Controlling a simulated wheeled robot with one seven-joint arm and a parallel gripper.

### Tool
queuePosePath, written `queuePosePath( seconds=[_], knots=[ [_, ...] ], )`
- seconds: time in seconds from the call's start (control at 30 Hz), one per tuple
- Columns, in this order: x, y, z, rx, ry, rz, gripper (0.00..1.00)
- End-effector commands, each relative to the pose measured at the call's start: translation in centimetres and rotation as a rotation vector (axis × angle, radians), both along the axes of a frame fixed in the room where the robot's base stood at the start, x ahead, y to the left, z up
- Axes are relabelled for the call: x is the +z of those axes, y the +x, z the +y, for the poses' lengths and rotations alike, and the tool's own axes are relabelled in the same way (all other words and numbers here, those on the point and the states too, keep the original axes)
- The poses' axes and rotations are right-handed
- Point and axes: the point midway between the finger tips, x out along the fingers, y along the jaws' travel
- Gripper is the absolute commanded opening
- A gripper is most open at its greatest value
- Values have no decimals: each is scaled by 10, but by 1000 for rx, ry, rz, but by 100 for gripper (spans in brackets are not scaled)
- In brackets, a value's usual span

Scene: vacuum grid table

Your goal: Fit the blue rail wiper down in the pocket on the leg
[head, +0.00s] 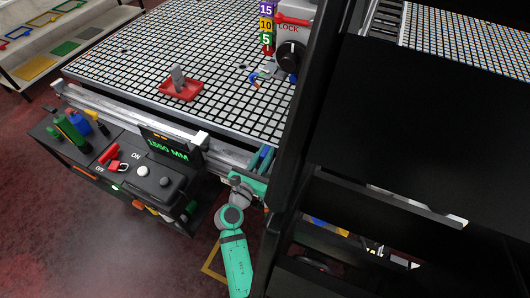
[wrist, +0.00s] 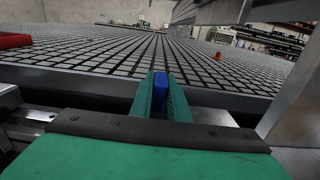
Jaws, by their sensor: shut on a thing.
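My gripper (head: 262,162) is at the front edge of the grid table in the head view, at the end of my teal arm. In the wrist view its two teal fingers (wrist: 160,98) point forward toward the table edge. They are shut on the blue rail wiper (wrist: 160,81), a small part of which shows between the fingertips. In the head view a bit of blue shows at the fingers, mostly covered by them. The pocket on the leg cannot be made out in either view.
The grid table (head: 130,62) carries a red tray (head: 181,89) with a grey block. A control console (head: 150,185) stands left of my arm. A large dark panel (head: 430,110) fills the right. A metal rail (head: 120,113) runs along the table's front edge.

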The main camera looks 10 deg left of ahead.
Motion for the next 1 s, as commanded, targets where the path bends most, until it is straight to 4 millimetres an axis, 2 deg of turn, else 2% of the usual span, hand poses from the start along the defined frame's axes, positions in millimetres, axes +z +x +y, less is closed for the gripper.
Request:
queuePosePath(
  seconds=[0.37, 0.4, 0.5, 0.83, 1.0],
  knots=[
    [0, 0, 1, 2, 0, 0, 0],
    [0, 0, 1, 2, 0, 0, 18],
    [0, 0, 0, 0, 0, 0, 37],
    [0, -2, -2, -3, 0, 1, 37],
    [-1, -21, 3, -1, -1, 1, 37]
  ],
)
